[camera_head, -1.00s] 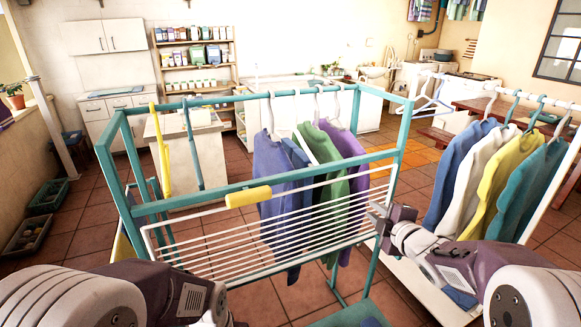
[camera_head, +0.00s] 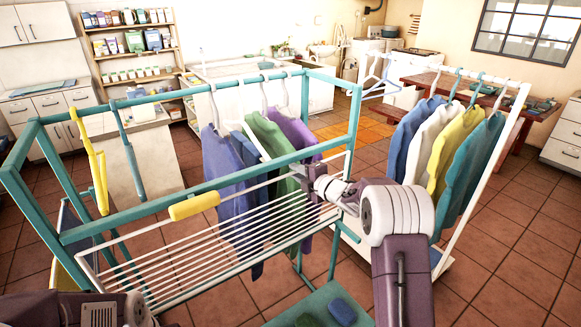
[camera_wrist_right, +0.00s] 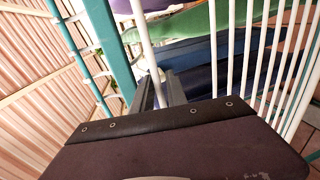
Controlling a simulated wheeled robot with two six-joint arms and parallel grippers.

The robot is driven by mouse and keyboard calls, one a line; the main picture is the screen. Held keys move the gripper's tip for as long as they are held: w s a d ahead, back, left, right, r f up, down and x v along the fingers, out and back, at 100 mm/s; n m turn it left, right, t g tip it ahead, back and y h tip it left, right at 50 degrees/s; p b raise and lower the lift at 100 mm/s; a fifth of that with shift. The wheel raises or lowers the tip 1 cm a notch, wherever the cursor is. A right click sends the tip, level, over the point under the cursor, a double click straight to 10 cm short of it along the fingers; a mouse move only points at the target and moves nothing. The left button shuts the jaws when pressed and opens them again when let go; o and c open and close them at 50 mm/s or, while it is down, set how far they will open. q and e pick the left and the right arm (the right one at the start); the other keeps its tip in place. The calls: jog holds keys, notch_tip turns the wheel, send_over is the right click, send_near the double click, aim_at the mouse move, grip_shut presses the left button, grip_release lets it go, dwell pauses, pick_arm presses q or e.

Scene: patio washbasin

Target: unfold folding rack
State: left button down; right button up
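The folding rack has a teal frame (camera_head: 130,221) and a white wire panel (camera_head: 190,262) that slopes down towards me. My right gripper (camera_head: 312,175) is at the right end of the wire panel, just below the teal bar. In the right wrist view its two dark fingers (camera_wrist_right: 156,92) stand apart, with a white bar (camera_wrist_right: 147,45) of the panel running between them; whether they touch it I cannot tell. My left arm shows at the bottom left edge, but its gripper is out of view.
Blue, green and purple shirts (camera_head: 268,140) hang just behind the panel. A white clothes rail (camera_head: 490,190) with more shirts stands to the right. A yellow piece (camera_head: 97,170) hangs at the frame's left. Tiled floor (camera_head: 500,275) is open at the right.

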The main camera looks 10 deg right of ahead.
jog(key=shift+x, duration=1.45)
jog(key=shift+c, duration=0.4)
jog(key=shift+r, duration=0.1)
grip_shut()
